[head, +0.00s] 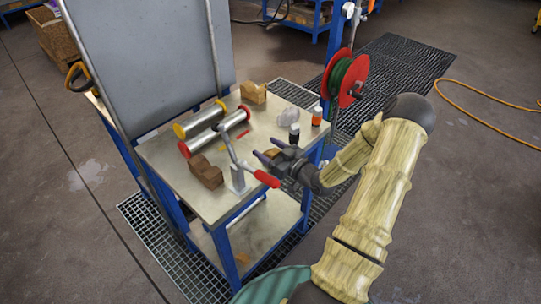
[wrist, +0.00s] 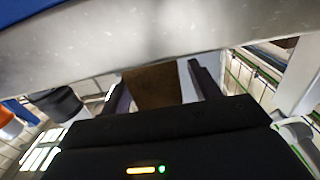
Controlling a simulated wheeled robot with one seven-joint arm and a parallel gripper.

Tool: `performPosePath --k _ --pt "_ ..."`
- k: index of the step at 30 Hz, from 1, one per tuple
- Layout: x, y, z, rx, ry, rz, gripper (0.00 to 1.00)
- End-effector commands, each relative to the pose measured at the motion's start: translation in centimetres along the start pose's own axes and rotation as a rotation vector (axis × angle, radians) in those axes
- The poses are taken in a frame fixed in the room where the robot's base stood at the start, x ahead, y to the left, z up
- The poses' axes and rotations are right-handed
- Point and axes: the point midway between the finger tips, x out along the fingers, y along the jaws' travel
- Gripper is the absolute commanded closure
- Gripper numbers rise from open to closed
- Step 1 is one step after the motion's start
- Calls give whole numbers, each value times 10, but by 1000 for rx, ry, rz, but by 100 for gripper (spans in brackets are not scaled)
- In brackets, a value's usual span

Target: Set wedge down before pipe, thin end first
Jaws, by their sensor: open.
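My gripper (head: 268,157) is open, low over the front right part of the bench top, its fingers pointing left. In the wrist view a brown wooden piece, seemingly the wedge (wrist: 150,86), shows between the two spread fingers; I cannot tell whether it touches them. A small brown patch shows between the fingers in the head view too. Two silver pipes lie side by side on the bench, one with yellow ends (head: 200,122), one with red ends (head: 208,138). A brown wooden block (head: 206,172) sits at the pipes' near left end, another (head: 253,92) at the back.
A clamp with a red handle (head: 264,178) stands between my gripper and the near block. A black bottle (head: 294,134), an orange bottle (head: 317,117) and a clear crumpled item (head: 288,117) stand behind my gripper. A grey panel (head: 145,60) rises at the bench's left.

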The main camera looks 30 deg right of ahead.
Motion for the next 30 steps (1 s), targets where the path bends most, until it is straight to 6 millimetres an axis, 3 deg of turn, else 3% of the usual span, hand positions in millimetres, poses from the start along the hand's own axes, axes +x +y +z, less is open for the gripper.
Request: performPosePath --k 4,19,26,30 --pt "11 0 0 0 -1 0 38" --pt "10 2 0 0 -1 4 38" --pt "10 1 0 0 -1 3 83" --pt "10 2 0 0 0 4 90"
